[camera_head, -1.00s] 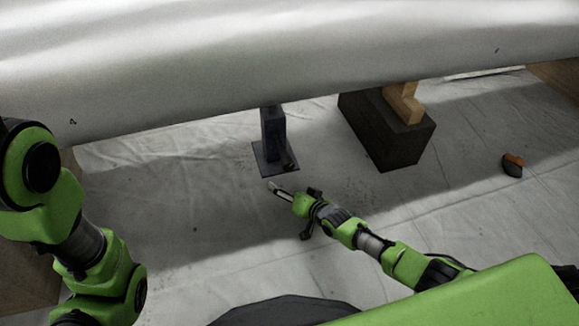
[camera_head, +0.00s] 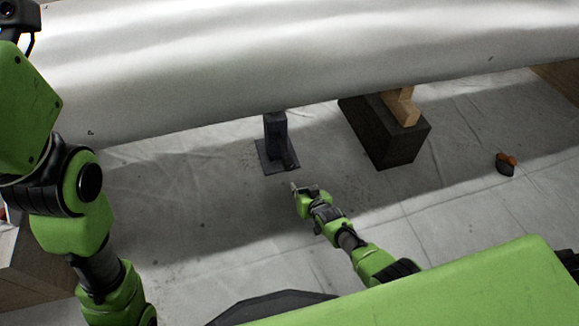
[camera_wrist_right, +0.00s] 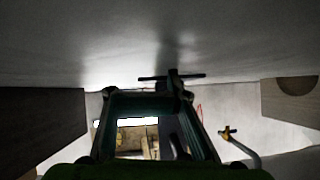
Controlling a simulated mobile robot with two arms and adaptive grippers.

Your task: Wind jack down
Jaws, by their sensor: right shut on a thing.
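The jack (camera_head: 276,135) is a dark upright post on a flat square base plate (camera_head: 266,160), standing on the sheeted floor under the large pale body. A small dark part sits at its foot on the right. My right gripper (camera_head: 294,188) is low over the floor, just in front of the base plate. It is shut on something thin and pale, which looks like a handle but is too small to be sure. In the right wrist view the gripper frame (camera_wrist_right: 152,105) fills the middle, with a dark crossbar shape (camera_wrist_right: 172,78) above. My left gripper is out of view.
A dark block (camera_head: 385,135) with a wooden piece (camera_head: 403,107) stands right of the jack. A small orange and black object (camera_head: 505,164) lies farther right. The pale body (camera_head: 300,55) hangs low overhead. The floor between is clear.

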